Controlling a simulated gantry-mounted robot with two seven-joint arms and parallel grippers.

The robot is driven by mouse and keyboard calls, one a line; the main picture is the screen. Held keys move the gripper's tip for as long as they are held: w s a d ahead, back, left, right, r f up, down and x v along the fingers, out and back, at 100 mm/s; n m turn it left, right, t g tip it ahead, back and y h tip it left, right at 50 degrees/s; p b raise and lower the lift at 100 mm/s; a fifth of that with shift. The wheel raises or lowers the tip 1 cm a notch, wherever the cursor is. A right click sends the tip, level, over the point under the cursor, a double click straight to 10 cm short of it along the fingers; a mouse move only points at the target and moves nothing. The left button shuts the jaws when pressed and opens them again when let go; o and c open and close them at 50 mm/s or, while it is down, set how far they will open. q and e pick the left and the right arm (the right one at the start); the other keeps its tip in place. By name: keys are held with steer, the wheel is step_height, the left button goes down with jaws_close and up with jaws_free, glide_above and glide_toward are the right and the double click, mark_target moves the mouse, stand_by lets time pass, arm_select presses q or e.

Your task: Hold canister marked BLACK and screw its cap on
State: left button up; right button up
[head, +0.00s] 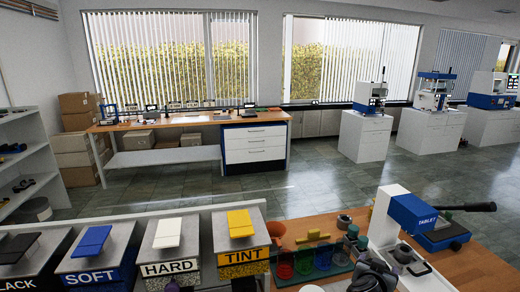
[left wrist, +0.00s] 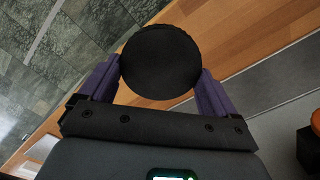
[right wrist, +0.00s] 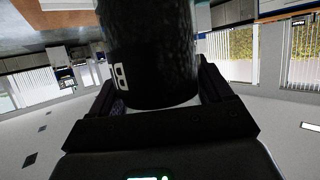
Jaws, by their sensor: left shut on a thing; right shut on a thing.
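In the left wrist view, a round black cap (left wrist: 160,60) sits between the purple fingers of my left gripper (left wrist: 160,74), which is shut on its sides. The cap's flat face is toward the camera and hides anything beneath it. In the right wrist view, a dark, glossy cylindrical canister (right wrist: 152,45) is held in my right gripper (right wrist: 155,88), which is shut around it. A pale boxed marking shows on the canister's side, but only part of it can be read. The canister's far end is out of frame. I cannot tell whether cap and canister touch.
In the head view, bins marked LACK (cut off), SOFT (head: 92,262), HARD (head: 168,258) and TINT (head: 243,248) line the near left. A blue and white TABLET press (head: 412,213) stands on the wooden bench at right. Coloured cups (head: 304,258) stand between.

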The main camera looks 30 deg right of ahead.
arm_select(q)
steer(key=n, duration=0.2)
steer(key=f+n, duration=0.1)
steer(key=n, duration=0.3)
steer(key=shift+d+f, duration=0.25)
steer(key=shift+f, duration=0.05)
arm_select(e)
steer(key=w+a+f+n+t+y, duration=0.1)
steer(key=w+a+n+t+y, duration=0.15)
steer(key=a, duration=0.85)
steer(key=w+a+f+n+t+y, duration=0.1)
steer(key=a+n+t+y, duration=0.2)
steer(key=a, duration=0.8)
steer(key=w+a+f+n+t+y, duration=0.1)
steer(key=w+a+n+y, duration=0.2)
steer(key=a, duration=0.8)
arm_select(q)
step_height(320, 180, up, 28)
steer(key=n+p, duration=0.6)
steer(key=p, duration=2.3)
steer(key=shift+d+n+p, duration=0.3)
steer(key=shift+n+p, duration=0.1)
arm_select(e)
steer(key=s+r+n+t+y, duration=0.1)
steer(key=s+r+n+y, duration=0.2)
steer(key=s+r, duration=0.5)
steer(key=shift+r+n+y, duration=0.35)
steer(key=shift+r+n, duration=0.3)
steer(key=shift+r, duration=3.25)
